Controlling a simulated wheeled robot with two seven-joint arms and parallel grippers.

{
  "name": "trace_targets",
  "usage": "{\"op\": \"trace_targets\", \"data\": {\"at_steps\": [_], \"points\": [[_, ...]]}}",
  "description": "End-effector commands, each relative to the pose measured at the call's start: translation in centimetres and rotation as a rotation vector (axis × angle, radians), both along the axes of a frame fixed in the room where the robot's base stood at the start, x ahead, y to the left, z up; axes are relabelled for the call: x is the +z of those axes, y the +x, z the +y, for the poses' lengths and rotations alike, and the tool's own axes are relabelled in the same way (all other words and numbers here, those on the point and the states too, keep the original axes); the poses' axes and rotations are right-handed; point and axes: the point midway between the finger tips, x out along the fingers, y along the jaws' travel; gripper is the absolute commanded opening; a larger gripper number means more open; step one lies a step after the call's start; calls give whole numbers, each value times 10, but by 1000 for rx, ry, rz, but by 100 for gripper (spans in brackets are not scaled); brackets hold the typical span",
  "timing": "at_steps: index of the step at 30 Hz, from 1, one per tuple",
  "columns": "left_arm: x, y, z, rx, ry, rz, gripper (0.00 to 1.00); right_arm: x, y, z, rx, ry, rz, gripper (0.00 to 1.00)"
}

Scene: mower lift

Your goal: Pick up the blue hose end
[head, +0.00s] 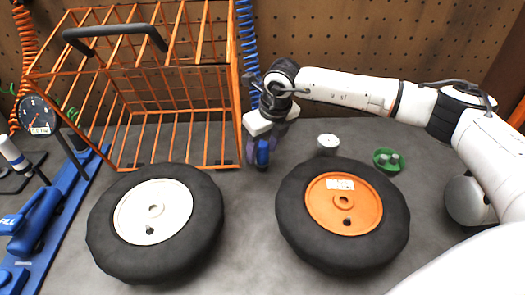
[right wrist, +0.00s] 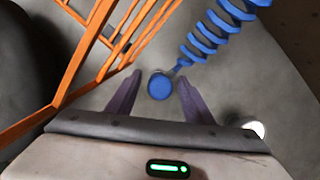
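The blue hose end (right wrist: 159,86) shows in the right wrist view as a round blue cap on the end of the coiled blue hose (right wrist: 220,32). My right gripper (right wrist: 160,77) is open, with one purple finger on each side of the hose end. Gaps show between the fingers and the hose end. In the head view the right gripper (head: 257,153) points down beside the right side of the orange cage, and the blue hose end (head: 263,157) shows between its fingers, partly hidden. The coiled hose (head: 248,45) hangs behind. My left gripper is not in view.
The orange wire cage (head: 236,110) stands close left of the right gripper. Two wheels, one white-hubbed (head: 101,230) and one orange-hubbed (head: 390,215), lie in front on the grey bench. A white cap (head: 327,143) and a green dish (head: 378,163) lie to the right.

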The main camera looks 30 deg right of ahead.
Motion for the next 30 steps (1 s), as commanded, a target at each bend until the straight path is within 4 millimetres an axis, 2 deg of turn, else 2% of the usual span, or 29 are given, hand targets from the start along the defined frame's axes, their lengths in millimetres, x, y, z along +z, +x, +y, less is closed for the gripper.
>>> {"op": "trace_targets", "data": {"at_steps": [1, 8, 20, 26, 30], "points": [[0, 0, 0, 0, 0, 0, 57, 0, 0, 0, 0, 0, 0, 38], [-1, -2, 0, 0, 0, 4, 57, 1, 0, 0, 0, 0, 0, 0], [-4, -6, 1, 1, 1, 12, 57, 10, 1, 0, 0, 1, -4, 0], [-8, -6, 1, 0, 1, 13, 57, 36, 1, 0, 1, 2, -6, 0], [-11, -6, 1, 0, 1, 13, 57, 62, 1, 0, 1, 2, -6, 0]]}}
